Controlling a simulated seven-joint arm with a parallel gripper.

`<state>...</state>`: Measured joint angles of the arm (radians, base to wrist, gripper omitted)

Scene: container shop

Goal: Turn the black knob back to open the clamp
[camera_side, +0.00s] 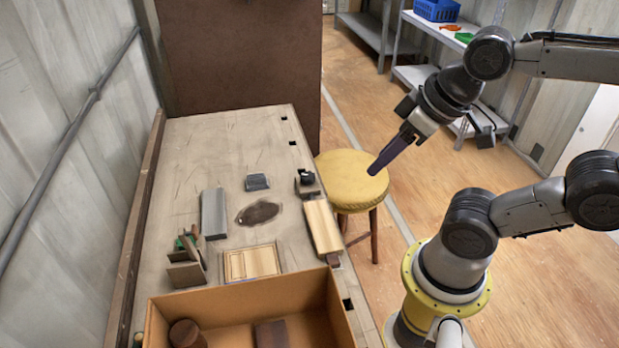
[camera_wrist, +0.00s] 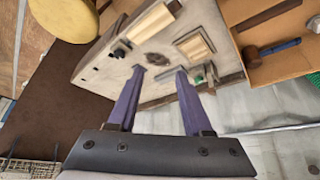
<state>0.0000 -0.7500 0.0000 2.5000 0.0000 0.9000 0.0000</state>
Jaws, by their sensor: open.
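The clamp's black knob (camera_side: 305,176) sits at the right edge of the workbench (camera_side: 185,150), near the far end of a pale wooden board (camera_side: 322,226). A small dark shape that looks like the knob (camera_wrist: 119,51) shows at the bench edge in the wrist view. Its angle and the clamp's jaw are too small to tell. My gripper (camera_side: 374,169) is in the air to the right of the bench, over the stool, well apart from the knob. In the wrist view its two purple fingers (camera_wrist: 160,69) are spread with nothing held between them.
A yellow stool (camera_side: 350,182) stands right of the bench. A cardboard box (camera_side: 240,297) is at the bench's near end. A grey block (camera_side: 214,213), a dark pad (camera_side: 257,182), a framed wooden tray (camera_side: 252,263) and a small tool rack (camera_side: 186,268) lie on the bench. The far bench end is clear.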

